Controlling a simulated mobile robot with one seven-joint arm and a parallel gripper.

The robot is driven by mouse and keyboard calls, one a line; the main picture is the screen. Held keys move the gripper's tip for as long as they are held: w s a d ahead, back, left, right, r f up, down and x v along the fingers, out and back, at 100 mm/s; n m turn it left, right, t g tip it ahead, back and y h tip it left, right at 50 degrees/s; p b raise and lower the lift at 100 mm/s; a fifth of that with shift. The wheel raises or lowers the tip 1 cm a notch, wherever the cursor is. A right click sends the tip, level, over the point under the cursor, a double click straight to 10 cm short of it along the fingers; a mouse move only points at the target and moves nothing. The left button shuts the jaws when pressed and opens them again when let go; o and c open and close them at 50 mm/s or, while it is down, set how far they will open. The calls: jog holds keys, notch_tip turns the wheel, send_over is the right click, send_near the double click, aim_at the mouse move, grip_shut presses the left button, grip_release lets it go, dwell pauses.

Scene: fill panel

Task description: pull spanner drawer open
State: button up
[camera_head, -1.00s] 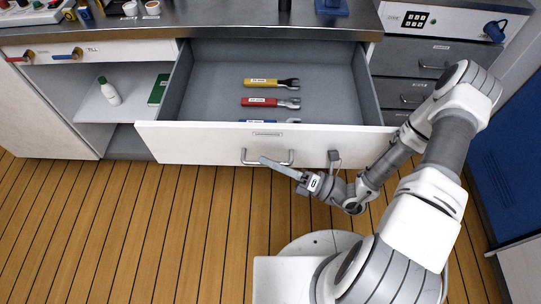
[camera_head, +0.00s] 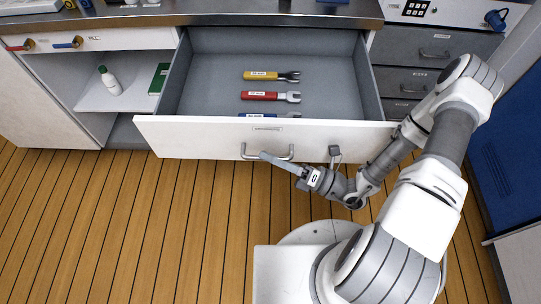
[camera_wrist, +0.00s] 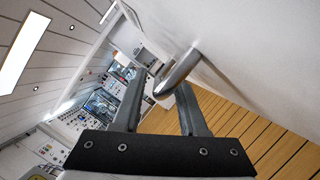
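The spanner drawer (camera_head: 190,139) is pulled well out from under the counter, its white front facing me. Inside lie a yellow spanner (camera_head: 262,75), a red spanner (camera_head: 262,96) and a blue spanner (camera_head: 256,115), partly hidden by the front panel. The drawer's metal bar handle (camera_head: 286,154) also shows in the wrist view (camera_wrist: 178,74). My gripper (camera_head: 270,160) is at this handle. In the wrist view, its two fingers (camera_wrist: 160,98) are apart, with part of the bar between and across them; I cannot tell whether they touch it.
A dark lock-like fitting (camera_head: 335,153) hangs on the drawer front, right of the handle. Closed grey drawers (camera_head: 405,82) stand to the right. An open shelf at left holds a white bottle (camera_head: 110,82) and a green book (camera_head: 159,78). The wooden floor (camera_head: 130,220) at left is clear.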

dwell(0.5)
jog(key=v, duration=1.7)
jog(key=shift+s, duration=0.15)
jog(key=shift+d, duration=0.15)
notch_tip(320, 180, up, 44)
jog(key=a+n+g+h+p, duration=0.1)
jog(key=n+h+p, duration=1.1)
jog(key=n, duration=2.1)
jog(key=a+h, duration=0.1)
jog(key=h, duration=0.6)
jog(key=shift+s+n, duration=0.3)
jog(key=shift+n, duration=0.1)
